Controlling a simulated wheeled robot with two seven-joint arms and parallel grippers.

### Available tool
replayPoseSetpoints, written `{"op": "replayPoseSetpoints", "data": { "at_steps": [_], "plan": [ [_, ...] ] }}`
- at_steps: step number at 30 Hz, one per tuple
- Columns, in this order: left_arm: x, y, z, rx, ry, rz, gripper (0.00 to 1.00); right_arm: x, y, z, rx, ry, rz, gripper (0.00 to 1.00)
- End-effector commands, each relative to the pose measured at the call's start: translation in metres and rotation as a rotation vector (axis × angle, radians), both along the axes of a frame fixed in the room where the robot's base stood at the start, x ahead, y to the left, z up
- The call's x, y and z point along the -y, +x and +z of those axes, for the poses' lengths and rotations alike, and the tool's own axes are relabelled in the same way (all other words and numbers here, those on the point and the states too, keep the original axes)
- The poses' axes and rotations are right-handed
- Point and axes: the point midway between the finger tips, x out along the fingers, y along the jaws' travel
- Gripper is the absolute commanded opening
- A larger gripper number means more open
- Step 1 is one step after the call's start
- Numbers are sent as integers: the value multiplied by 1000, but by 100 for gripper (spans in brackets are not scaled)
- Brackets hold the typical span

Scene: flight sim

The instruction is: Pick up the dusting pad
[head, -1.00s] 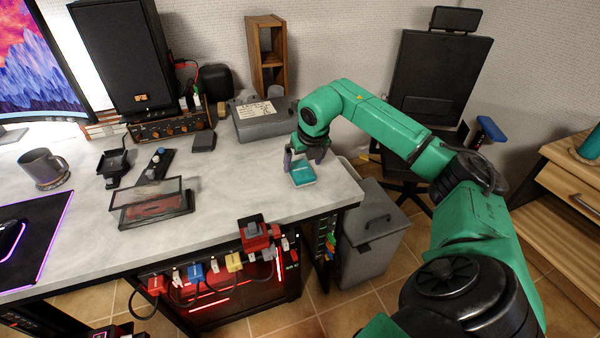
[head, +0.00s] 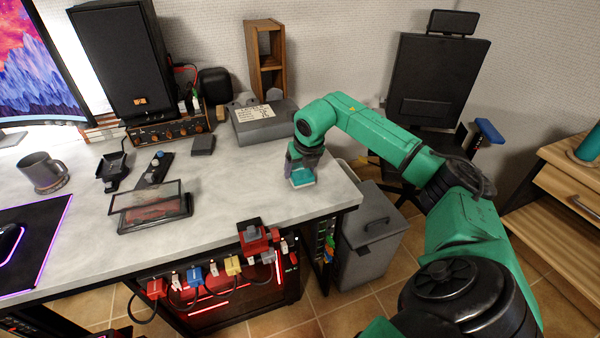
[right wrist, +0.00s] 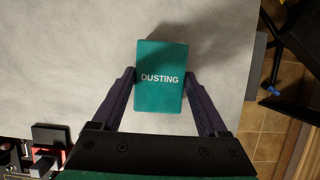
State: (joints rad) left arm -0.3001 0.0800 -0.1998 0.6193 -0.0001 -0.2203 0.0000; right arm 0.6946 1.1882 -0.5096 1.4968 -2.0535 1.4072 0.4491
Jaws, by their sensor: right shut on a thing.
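The dusting pad (right wrist: 161,95) is a teal block with white "DUSTING" lettering, seen from above in the right wrist view. In the head view the pad (head: 302,178) is at the right end of the grey desk, partly hidden by my gripper. My right gripper (right wrist: 160,85) has one dark finger against each long side of the pad and is shut on it. In the head view this gripper (head: 303,168) points down over the pad. I cannot tell whether the pad is clear of the desk top. My left gripper is not in view.
The desk (head: 235,195) is bare around the pad, with its right edge close by. A grey box (head: 264,124) stands behind. A clear-lidded case (head: 150,207) and a mug (head: 44,172) are to the left. A grey bin (head: 370,230) stands on the floor beside the desk.

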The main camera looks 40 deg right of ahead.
Motion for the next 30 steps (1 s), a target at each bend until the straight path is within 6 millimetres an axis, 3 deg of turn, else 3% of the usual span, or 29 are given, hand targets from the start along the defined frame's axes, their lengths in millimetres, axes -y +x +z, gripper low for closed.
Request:
{"op": "replayPoseSetpoints", "data": {
  "at_steps": [5,12,15,21,29,30],
  "plan": [
    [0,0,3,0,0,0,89,0,1,41,7,0,0,21],
    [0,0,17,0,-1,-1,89,-1,1,136,10,3,1,21],
    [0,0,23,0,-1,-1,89,-1,1,164,7,2,2,21],
    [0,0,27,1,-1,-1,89,0,0,190,2,1,1,21],
    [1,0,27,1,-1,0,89,0,0,191,0,0,1,21],
    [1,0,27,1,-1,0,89,0,0,191,0,0,0,61]
  ]
}}
